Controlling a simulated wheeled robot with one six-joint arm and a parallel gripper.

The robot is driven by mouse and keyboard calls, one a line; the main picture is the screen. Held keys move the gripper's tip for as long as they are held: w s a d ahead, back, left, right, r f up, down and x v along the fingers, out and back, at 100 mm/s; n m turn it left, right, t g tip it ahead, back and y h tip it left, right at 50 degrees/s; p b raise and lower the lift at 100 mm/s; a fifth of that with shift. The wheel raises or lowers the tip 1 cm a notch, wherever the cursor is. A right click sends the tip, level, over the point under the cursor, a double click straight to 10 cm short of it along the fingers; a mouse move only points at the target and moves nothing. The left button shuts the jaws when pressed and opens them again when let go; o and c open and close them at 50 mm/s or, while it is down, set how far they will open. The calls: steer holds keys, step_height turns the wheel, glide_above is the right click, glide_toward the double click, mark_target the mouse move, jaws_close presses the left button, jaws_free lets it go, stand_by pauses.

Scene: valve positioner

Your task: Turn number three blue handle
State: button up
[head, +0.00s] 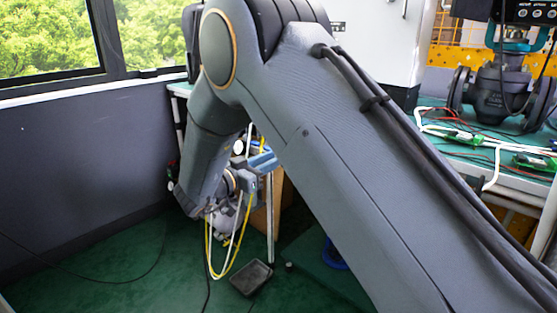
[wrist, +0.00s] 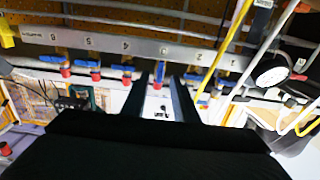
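In the wrist view a grey manifold bar (wrist: 110,44) runs across the top with upside-down number labels. The label that looks like three (wrist: 161,49) is just beyond my fingertips. Red of a valve (wrist: 158,72) shows between the fingers below it; its blue handle is hard to make out. Several blue handles with red parts hang to the left, such as the one under the label that looks like four (wrist: 128,68). My gripper (wrist: 162,80) is open, its two dark fingers apart on either side of that red part. Contact cannot be told.
A yellow hose (wrist: 222,50) and a round gauge (wrist: 271,70) lie right of the fingers. In the head view my arm hides most of the valve stand. A black tray (head: 251,278) lies on the green floor, and a bench (head: 485,150) with wiring stands at right.

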steer(key=x, duration=0.3)
steer(key=shift+c, duration=0.3)
jaws_close()
steer(key=shift+r+n+p, duration=0.15)
steer(key=shift+n+p, duration=0.35)
steer(key=shift+p, duration=0.4)
steer(key=shift+n+p, duration=0.3)
steer(key=shift+p, duration=0.1)
steer(key=shift+o, duration=0.3)
jaws_free()
